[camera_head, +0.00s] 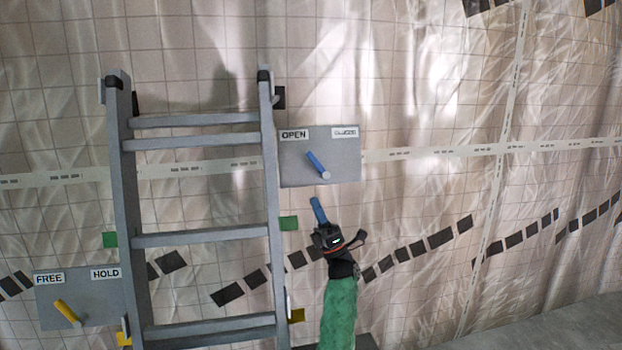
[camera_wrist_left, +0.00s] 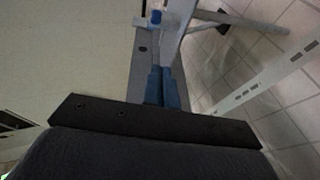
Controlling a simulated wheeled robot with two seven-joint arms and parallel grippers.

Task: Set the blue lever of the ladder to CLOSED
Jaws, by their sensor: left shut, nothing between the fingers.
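The blue lever (camera_head: 316,161) sits on a grey panel (camera_head: 345,170) beside the ladder's right rail. It slants up and left from its pale pivot end, with its tip toward the OPEN label (camera_head: 294,134). The CLOSED label (camera_head: 344,132) is at the panel's upper right. My left gripper (camera_head: 317,203) is below the panel, apart from the lever, its blue fingers together and empty. The wrist view shows the shut fingers (camera_wrist_left: 161,87) and a small blue part (camera_wrist_left: 155,16), apparently the lever, beyond them. My right gripper is not in view.
The grey ladder (camera_head: 201,239) stands left of my gripper. A second panel (camera_head: 95,289) with a yellow lever (camera_head: 67,312) and FREE and HOLD labels is at lower left. A crinkled, gridded sheet (camera_head: 430,90) hangs behind. Space right of the blue lever's panel looks clear.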

